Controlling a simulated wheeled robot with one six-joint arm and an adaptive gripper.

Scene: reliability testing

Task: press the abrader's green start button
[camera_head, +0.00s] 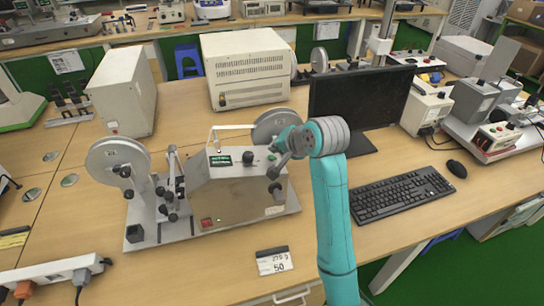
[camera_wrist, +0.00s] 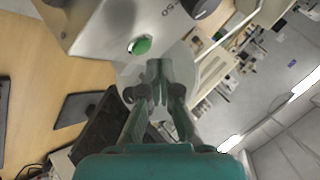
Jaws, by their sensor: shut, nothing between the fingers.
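The abrader (camera_head: 232,205) is a grey metal box with wheels and a small display, standing on the wooden bench. Its round green button (camera_wrist: 141,46) shows in the wrist view on a pale panel, beside a dark knob. I cannot make the button out clearly in the head view, where my gripper covers that side. My gripper (camera_wrist: 158,66) is shut and empty. In the wrist view its fingertips appear just below and right of the button. A small gap shows between them in the picture; the depth is unclear. It is also over the abrader's right end in the head view (camera_head: 274,170).
A monitor (camera_head: 362,98) stands close behind my arm, with a keyboard (camera_head: 402,193) and mouse (camera_head: 456,168) to the right. A white box instrument (camera_head: 247,75) is behind the abrader. A small display card (camera_head: 274,261) lies in front.

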